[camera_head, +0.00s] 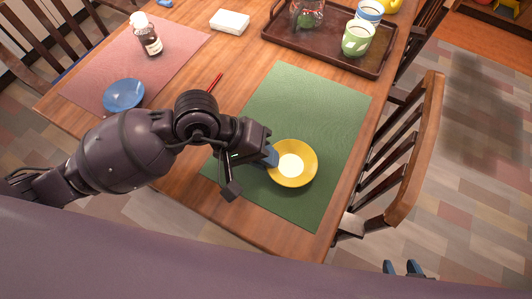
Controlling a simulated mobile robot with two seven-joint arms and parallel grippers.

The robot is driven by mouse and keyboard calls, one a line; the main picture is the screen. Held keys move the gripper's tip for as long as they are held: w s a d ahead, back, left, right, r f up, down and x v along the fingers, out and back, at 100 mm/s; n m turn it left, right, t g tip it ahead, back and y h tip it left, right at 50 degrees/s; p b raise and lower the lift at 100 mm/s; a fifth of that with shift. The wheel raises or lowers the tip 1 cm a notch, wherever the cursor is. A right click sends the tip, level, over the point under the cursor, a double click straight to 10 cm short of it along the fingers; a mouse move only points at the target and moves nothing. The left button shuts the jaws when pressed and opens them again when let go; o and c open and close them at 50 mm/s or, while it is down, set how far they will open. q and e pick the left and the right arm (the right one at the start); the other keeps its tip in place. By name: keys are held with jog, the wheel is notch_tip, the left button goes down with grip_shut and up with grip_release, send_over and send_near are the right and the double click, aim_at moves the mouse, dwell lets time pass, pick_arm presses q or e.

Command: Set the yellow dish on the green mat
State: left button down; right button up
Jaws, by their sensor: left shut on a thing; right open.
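The yellow dish (307,179), with a pale centre, is over the lower middle of the green mat (308,110) on the wooden table. I cannot tell whether it touches the mat or is held just above it. My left gripper (271,156) is shut on the left rim of the dish. The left arm covers part of the table and the mat's left edge. My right gripper (403,268) shows only as blue fingertips at the bottom edge, apart and empty, away from the table.
A blue dish (124,95) and a brown bottle (148,38) are on the pink mat (185,43). A red utensil (214,83) lies left of the green mat. A brown tray (285,35) with cups stands at the back. A wooden chair (408,160) is at the right table edge.

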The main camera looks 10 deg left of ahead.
pick_arm(q)
jog(key=c, duration=1.5)
grip_release()
jog(key=shift+f, duration=0.1)
jog(key=shift+o, duration=0.2)
pick_arm(e)
jog(key=shift+s, duration=0.15)
pick_arm(q)
jog(key=shift+a+r, duration=0.25)
jog(key=shift+r, duration=0.2)
jog(key=p+v, duration=0.2)
jog(key=v, duration=0.9)
pick_arm(e)
jog(key=shift+s+d+m, duration=0.3)
jog(key=shift+s, duration=0.15)
pick_arm(q)
jog(key=shift+a, duration=0.1)
pick_arm(e)
jog(key=shift+w+r, duration=0.1)
